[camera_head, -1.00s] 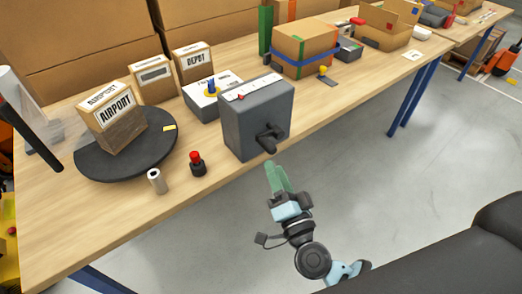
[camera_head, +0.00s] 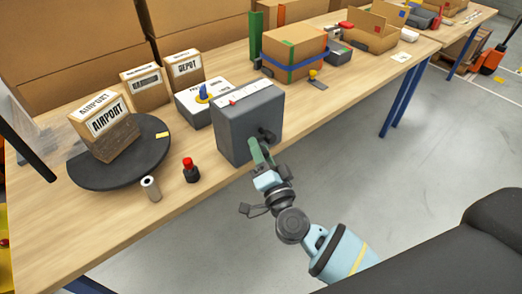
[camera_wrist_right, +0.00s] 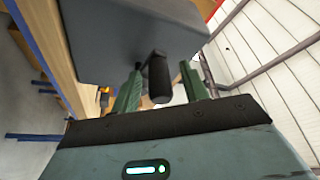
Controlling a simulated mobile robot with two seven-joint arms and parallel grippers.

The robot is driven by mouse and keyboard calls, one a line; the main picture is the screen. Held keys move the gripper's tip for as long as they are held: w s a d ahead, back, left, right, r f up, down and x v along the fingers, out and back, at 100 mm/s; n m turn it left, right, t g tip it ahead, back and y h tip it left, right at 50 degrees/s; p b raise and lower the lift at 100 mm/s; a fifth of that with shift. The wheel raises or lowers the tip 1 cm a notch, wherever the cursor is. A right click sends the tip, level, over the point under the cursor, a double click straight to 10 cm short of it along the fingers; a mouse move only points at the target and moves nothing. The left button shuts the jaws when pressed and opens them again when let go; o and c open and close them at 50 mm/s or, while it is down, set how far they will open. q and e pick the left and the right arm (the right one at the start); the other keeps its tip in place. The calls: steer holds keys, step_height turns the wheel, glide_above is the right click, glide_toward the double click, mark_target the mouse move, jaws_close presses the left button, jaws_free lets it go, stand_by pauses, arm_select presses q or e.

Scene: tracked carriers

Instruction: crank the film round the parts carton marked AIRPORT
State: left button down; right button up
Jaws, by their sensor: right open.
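The parts carton marked AIRPORT (camera_head: 112,129) stands on a dark round turntable (camera_head: 83,175) at the left of the bench. A grey crank box (camera_head: 238,125) stands to its right, with a dark crank handle on its front (camera_head: 266,136). My right gripper (camera_head: 260,150) is at the front of the box by the crank. In the right wrist view the crank's black grip (camera_wrist_right: 160,78) lies between the two open green fingers (camera_wrist_right: 162,88), with space visible beside it. My left gripper is not in view. A clear upright sheet or roll (camera_head: 30,125) stands at the left edge, partly cut off.
A red-topped button (camera_head: 190,170) and a small pale roll (camera_head: 150,188) stand between turntable and crank box. A DEPOT carton (camera_head: 185,70) and another carton (camera_head: 145,90) stand behind. A blue-banded carton (camera_head: 293,53) is farther right.

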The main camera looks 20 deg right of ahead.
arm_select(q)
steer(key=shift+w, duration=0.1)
arm_select(e)
steer(key=shift+c, duration=0.3)
jaws_close()
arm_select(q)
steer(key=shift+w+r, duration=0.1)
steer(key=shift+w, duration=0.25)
arm_select(e)
steer(key=shift+f+n, duration=0.2)
steer(key=shift+n, duration=0.2)
